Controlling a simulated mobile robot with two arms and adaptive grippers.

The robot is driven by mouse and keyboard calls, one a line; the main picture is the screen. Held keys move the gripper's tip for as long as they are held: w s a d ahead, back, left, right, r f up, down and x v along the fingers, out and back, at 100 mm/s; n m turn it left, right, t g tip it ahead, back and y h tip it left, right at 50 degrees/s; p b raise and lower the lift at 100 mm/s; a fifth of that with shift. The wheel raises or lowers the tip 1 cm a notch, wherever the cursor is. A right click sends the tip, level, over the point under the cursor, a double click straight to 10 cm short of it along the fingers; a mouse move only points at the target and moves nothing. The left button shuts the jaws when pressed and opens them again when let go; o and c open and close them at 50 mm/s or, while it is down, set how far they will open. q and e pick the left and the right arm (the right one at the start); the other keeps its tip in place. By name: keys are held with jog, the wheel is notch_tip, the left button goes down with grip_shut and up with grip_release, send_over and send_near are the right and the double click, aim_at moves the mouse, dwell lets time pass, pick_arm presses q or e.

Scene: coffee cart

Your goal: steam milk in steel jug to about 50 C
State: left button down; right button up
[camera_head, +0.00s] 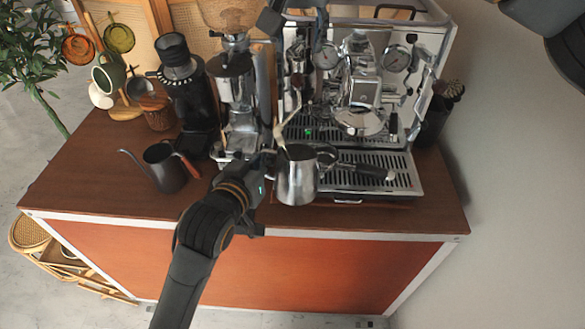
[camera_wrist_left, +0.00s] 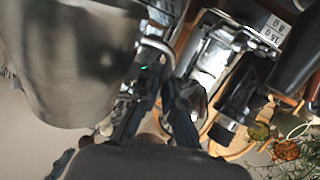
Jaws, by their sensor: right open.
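The steel jug (camera_head: 297,182) is upright in front of the espresso machine, by the drip tray's front left. My left gripper (camera_head: 266,168) is at its left side and appears shut on its handle; the grip is partly hidden. In the left wrist view the jug (camera_wrist_left: 75,60) fills the upper left, beside my left fingers (camera_wrist_left: 158,105). The steam wand (camera_head: 292,118) slants down to the jug's mouth; its tip is hard to make out, and the milk is not visible.
The espresso machine (camera_head: 420,80) stands at the back right. A portafilter (camera_head: 372,171) lies on its drip tray (camera_head: 405,187). A black grinder (camera_head: 178,75) and a dark kettle (camera_head: 165,168) stand to the left. The counter's front left (camera_head: 100,195) is clear.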

pick_arm(q)
jog(key=s+f+b, duration=0.3)
jog(key=s+f, duration=0.3)
jog(key=shift+s+f, duration=0.15)
jog(key=shift+s, duration=0.2)
pick_arm(e)
jog(key=shift+f, duration=1.55)
pick_arm(q)
jog(key=shift+s, duration=0.1)
pick_arm(e)
jog(key=shift+r+p, duration=0.55)
jog(key=shift+s+r+p, duration=0.1)
jog(key=shift+r+p, duration=0.45)
jog(key=shift+r, duration=0.05)
pick_arm(q)
jog(key=s+r, duration=0.2)
jog(key=s, duration=0.5)
jog(key=shift+d, duration=0.2)
jog(key=shift+r, duration=0.15)
jog(key=shift+s, duration=0.15)
